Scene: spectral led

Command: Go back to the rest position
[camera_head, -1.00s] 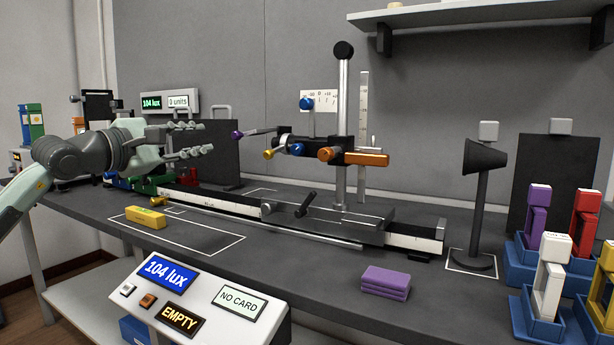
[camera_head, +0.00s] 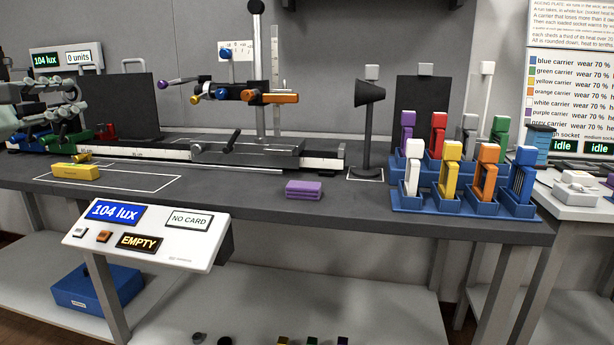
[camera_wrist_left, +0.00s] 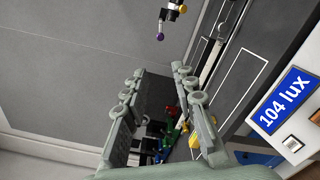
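My left gripper (camera_head: 72,101) is at the far left of the head view, above the left end of the bench. In the left wrist view its two fingers (camera_wrist_left: 158,92) are spread apart with nothing between their tips. Blue, green and red parts (camera_wrist_left: 172,135) show behind the fingers, below the gripper. My right gripper is not in any view.
The bench (camera_head: 240,188) carries a rail with a stand (camera_head: 260,70), a yellow block (camera_head: 76,171) and a purple block (camera_head: 304,190). A blue rack (camera_head: 420,208) of coloured carriers stands at the right. A tilted console (camera_head: 150,250) juts from the front edge.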

